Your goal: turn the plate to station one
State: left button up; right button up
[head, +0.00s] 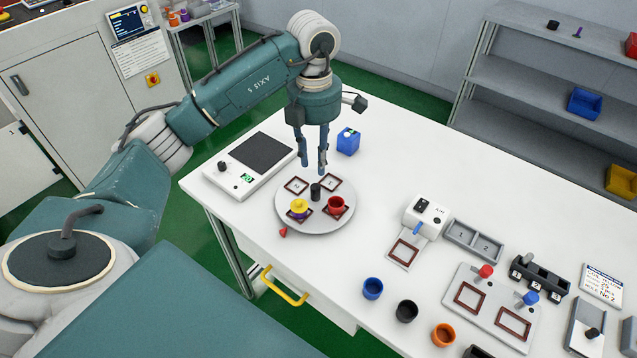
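The plate (312,223) is a round light-grey disc on the white table, with a black knob (315,191) upright at its centre. Dark-framed squares are marked around the knob; the two far ones are empty. A yellow and purple piece (299,208) stands on the near left square and a red cup (336,205) on the near right one. A small red pointer (284,232) lies at the plate's near left edge. My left gripper (312,169) points down above the far part of the plate, fingers apart with nothing visible between them. My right gripper is out of view.
A scale (231,178) stands left of the plate and a blue box (348,141) behind it. A white device (427,214) is to the right. Blue (372,288), black (406,310) and orange (443,334) cups stand near the front. The table's back right is clear.

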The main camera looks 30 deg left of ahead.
aim_at(315, 186)
pick_arm(q)
jog(key=shift+s+a+f, duration=0.15)
jog(key=shift+a+f, duration=0.1)
notch_tip(315, 186, down, 8)
jog(key=shift+d+f+p, duration=0.1)
jog(key=shift+f+p, duration=0.15)
jog(key=shift+p, duration=0.9)
jog(key=shift+f, duration=0.8)
grip_shut()
